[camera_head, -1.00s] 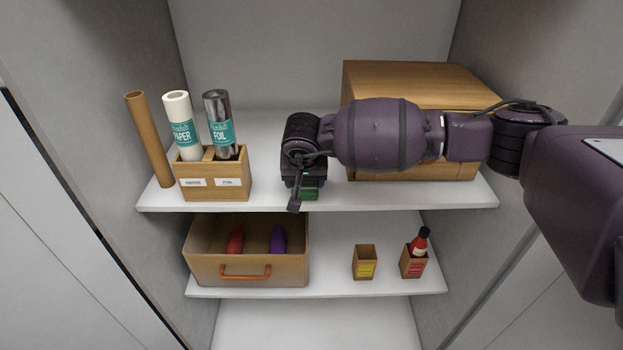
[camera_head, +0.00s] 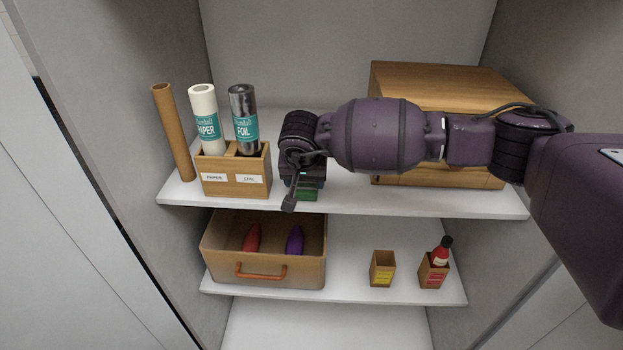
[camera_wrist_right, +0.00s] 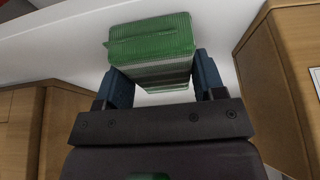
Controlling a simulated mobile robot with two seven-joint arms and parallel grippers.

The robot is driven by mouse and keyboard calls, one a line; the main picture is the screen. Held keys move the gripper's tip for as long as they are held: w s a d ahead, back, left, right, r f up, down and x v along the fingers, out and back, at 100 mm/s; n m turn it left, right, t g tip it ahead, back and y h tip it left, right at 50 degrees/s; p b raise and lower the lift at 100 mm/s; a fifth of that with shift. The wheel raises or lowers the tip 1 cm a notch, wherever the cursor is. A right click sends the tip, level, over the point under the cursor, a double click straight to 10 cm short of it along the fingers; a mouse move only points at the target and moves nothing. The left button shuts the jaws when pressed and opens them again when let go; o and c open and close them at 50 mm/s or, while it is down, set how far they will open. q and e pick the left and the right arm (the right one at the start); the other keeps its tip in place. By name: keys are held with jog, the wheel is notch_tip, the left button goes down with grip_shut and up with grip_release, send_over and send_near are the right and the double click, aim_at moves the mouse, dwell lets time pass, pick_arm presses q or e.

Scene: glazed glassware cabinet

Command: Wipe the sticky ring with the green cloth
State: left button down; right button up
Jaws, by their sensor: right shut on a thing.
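The green cloth (camera_wrist_right: 150,38) is a folded, ribbed block between the two fingers of my right gripper (camera_wrist_right: 160,85) in the right wrist view. The right gripper is shut on it. In the head view, the right gripper (camera_head: 303,180) is at the upper shelf, just right of the paper and foil holder, with a bit of green cloth (camera_head: 307,194) showing under it. The sticky ring is not visible; the arm and gripper cover part of the shelf. My left gripper is not in view.
The upper shelf (camera_head: 420,202) bears a wooden holder (camera_head: 234,187) with paper and foil rolls, a cardboard tube (camera_head: 173,132) and a wooden box (camera_head: 430,82). The lower shelf holds an open drawer-like bin (camera_head: 221,267), a small empty box (camera_head: 382,270) and a boxed red bottle (camera_head: 439,253).

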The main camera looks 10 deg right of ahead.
aim_at(342, 188)
jog(key=shift+w+a+f, duration=0.15)
jog(key=shift+w+a, duration=0.05)
jog(key=shift+a, duration=0.65)
jog(key=shift+s+d+r+p, duration=0.2)
jog(key=shift+d, duration=0.5)
jog(key=shift+s+d+r+p, duration=0.15)
jog(key=shift+d, duration=0.55)
jog(key=shift+s+d+f+p, duration=0.1)
jog(key=shift+s+d+p, duration=0.15)
jog(key=shift+d, duration=0.7)
jog(key=shift+s+d+f+p, duration=0.1)
jog(key=shift+s+d+p, duration=0.15)
jog(key=shift+d, duration=0.65)
jog(key=shift+s+d+f+p, duration=0.15)
jog(key=shift+s+d, duration=0.2)
jog(key=shift+d, duration=0.6)
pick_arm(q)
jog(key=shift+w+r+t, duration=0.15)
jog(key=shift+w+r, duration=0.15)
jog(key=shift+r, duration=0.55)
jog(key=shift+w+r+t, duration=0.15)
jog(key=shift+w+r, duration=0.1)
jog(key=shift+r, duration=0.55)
pick_arm(e)
jog(key=shift+s+d, duration=0.2)
jog(key=shift+d, duration=0.45)
